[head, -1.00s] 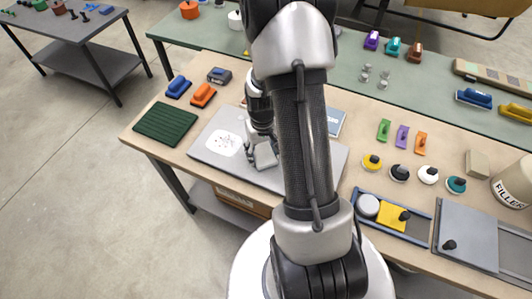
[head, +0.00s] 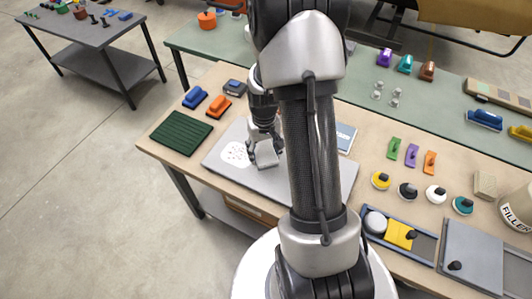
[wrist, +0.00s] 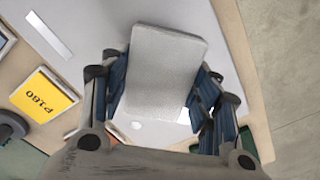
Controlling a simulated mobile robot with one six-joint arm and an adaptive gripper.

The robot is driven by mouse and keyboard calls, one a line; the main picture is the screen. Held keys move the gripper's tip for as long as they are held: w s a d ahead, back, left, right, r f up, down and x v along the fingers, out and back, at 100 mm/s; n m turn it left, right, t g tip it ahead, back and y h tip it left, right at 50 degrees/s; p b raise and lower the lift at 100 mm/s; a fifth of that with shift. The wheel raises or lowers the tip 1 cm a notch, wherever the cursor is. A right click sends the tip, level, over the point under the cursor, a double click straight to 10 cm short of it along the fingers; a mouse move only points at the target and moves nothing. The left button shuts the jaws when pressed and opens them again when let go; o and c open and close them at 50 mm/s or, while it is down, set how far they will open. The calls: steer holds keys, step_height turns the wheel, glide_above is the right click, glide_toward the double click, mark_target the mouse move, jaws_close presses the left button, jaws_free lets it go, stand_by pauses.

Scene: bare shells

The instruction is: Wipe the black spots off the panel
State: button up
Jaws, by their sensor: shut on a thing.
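The panel (head: 318,190) is a flat grey sheet on the tan bench. A white patch (head: 232,157) with small dark specks lies on its left part. My gripper (head: 265,146) is over the panel, just right of the patch. It is shut on a pale grey block (head: 267,161), and in the wrist view the block (wrist: 163,72) sits between both fingers of my gripper (wrist: 165,90). A little of the white patch shows beyond the block there. I cannot tell whether the block touches the panel. My arm hides part of the panel.
A dark green ribbed pad (head: 181,132), a blue block (head: 194,97) and an orange block (head: 219,105) lie left of and behind the panel. A yellow P180 sheet (wrist: 45,95) shows in the wrist view. A blue tray (head: 428,246) and a filler tub (head: 518,208) stand right.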

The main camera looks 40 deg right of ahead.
steer(key=shift+r+p, duration=0.65)
steer(key=shift+r, duration=0.6)
